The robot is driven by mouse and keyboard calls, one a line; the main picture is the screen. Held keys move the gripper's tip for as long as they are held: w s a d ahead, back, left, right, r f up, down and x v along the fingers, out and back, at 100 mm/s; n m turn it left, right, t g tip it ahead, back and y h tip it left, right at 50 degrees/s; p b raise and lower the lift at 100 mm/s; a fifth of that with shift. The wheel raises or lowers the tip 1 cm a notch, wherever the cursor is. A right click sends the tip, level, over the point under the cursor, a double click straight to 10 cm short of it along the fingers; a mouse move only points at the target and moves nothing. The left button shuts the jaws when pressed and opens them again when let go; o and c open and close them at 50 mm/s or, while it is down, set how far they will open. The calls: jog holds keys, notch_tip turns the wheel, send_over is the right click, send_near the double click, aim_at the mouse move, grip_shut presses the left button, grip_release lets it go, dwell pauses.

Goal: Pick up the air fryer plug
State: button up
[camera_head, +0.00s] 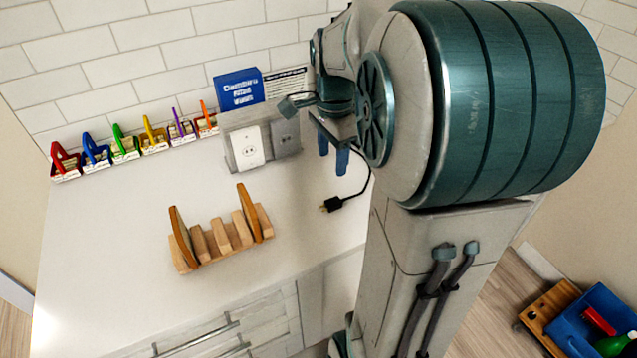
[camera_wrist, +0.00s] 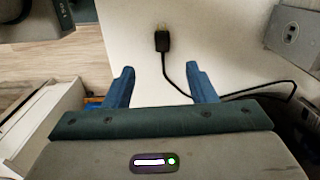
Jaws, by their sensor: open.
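The plug (camera_head: 331,204) is black with metal prongs and lies on the white counter, its black cord curving up behind my arm. The wrist view shows the plug (camera_wrist: 161,40) at the top middle, prongs pointing away from me, with the cord running down and to the right. My gripper (camera_head: 333,165) is above the counter in the head view, a little behind the plug. In the wrist view its two blue fingers (camera_wrist: 160,80) are wide apart and empty, short of the plug, with part of the cord between them. The air fryer is not clearly identifiable.
A grey outlet box (camera_head: 279,143) stands at the back of the counter (camera_head: 110,240); it also shows in the wrist view (camera_wrist: 292,36). A wooden rack (camera_head: 222,240) stands front left. Several colourful clip-like items (camera_head: 125,147) line the wall. Counter around the plug is clear.

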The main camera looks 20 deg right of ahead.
send_over(331, 203)
notch_tip(331, 203, down, 9)
jog(key=shift+r, duration=0.1)
notch_tip(331, 203, down, 5)
jog(key=shift+p, duration=0.3)
jog(key=shift+c, duration=0.3)
jog(key=c, duration=1)
